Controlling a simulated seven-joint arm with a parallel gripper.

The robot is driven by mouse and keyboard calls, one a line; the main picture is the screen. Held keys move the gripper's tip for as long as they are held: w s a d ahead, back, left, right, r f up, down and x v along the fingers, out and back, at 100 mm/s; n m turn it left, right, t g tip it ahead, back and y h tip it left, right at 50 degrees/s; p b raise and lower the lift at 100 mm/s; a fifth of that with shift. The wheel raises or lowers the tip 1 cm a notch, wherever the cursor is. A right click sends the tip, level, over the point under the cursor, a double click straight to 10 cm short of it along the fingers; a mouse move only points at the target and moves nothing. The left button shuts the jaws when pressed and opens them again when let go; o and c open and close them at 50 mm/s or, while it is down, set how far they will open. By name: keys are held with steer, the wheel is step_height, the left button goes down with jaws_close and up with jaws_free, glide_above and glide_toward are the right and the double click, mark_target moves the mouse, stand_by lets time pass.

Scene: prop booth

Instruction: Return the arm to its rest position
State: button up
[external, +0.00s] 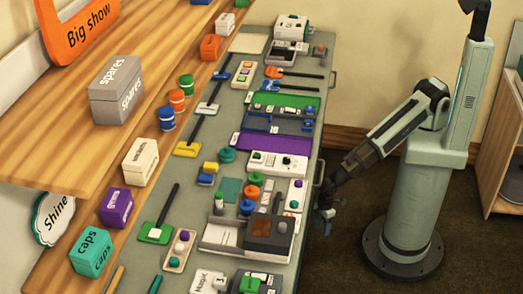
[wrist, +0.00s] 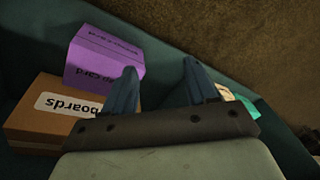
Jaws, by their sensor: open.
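My arm (external: 385,130) stands on its pedestal at the right of the external view. It reaches down and left, and my gripper (external: 325,215) hangs low beside the right edge of the grey-green table (external: 228,178). In the wrist view my gripper (wrist: 160,68) shows two blue fingers spread apart with nothing between them. Beyond and left of the fingers are a purple box (wrist: 104,56) and a brown box (wrist: 52,115) with a label ending in "boards". I cannot tell whether the fingers touch anything.
Many small props and tools cover the table. A wooden stepped shelf (external: 60,130) with labelled boxes runs along its left side. Dark floor (external: 345,265) lies open between table and pedestal. A wooden cabinet (external: 500,150) stands at the far right.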

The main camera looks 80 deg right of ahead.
steer(key=s+d+f+m+g+h, duration=0.15)
steer(key=d+f, duration=0.25)
steer(key=d, duration=0.9)
steer(key=s+d+f+m+g, duration=0.2)
steer(key=s+d+m+g, duration=0.3)
steer(key=s+d, duration=1.5)
steer(key=d+m+h, duration=0.1)
steer(key=d+m, duration=0.1)
steer(key=d, duration=0.1)
steer(key=shift+d+f, duration=0.3)
